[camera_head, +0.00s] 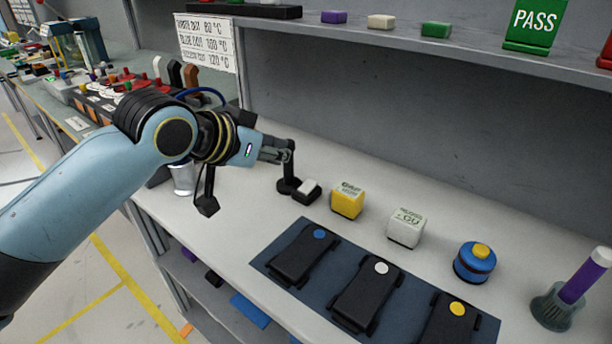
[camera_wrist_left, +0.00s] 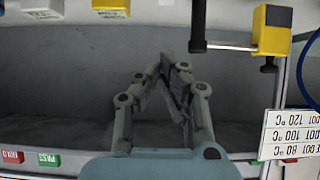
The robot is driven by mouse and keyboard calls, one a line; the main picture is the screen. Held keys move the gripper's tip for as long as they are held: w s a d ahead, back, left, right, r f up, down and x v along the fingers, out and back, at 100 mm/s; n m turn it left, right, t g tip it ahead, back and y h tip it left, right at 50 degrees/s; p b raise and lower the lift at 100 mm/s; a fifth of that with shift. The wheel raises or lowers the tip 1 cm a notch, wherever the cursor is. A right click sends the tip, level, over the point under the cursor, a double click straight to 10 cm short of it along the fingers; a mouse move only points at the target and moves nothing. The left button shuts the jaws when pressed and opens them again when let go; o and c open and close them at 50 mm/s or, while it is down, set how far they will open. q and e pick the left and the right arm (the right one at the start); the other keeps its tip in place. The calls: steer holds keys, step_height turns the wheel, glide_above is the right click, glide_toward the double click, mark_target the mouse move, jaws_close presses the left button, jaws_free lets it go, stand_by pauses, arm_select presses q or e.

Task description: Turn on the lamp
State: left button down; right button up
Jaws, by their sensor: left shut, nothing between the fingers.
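A black upright post on a round base (camera_head: 288,186) stands on the bench, with a small white-topped black block (camera_head: 308,189) beside it. I cannot tell whether this is the lamp, and no lit bulb shows. My left gripper (camera_head: 285,150) is by the top of the post; contact is unclear. In the left wrist view my left gripper (camera_wrist_left: 178,66) is shut and empty, its fingertips meeting. There a black post (camera_wrist_left: 198,25) appears just beyond them, with a thin pale rod running to a yellow block (camera_wrist_left: 272,30). My right gripper is out of view.
A yellow cube (camera_head: 347,199), a white cube (camera_head: 407,227) and a blue round piece with a yellow knob (camera_head: 475,262) line the bench. A dark mat (camera_head: 272,258) with black modules lies in front. A shelf (camera_head: 480,54) runs above.

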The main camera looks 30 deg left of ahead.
arm_select(q)
glide_above(309, 188)
steer(key=s, duration=0.1)
step_height(309, 188, down, 5)
steer(key=shift+f, duration=0.2)
steer(key=shift+w+f, duration=0.2)
steer(key=shift+f, duration=0.45)
steer(key=shift+w+f, duration=0.2)
steer(key=shift+f, duration=0.4)
steer(key=shift+w+d+f, duration=0.1)
steer(key=shift+w+f, duration=0.05)
steer(key=shift+f, duration=0.75)
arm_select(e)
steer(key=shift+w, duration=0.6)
arm_select(q)
steer(key=shift+w+g+p, duration=0.15)
steer(key=shift+g+p, duration=0.15)
steer(key=shift+p, duration=0.4)
steer(key=shift+f, duration=0.2)
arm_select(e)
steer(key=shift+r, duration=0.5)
arm_select(q)
steer(key=shift+s, duration=0.2)
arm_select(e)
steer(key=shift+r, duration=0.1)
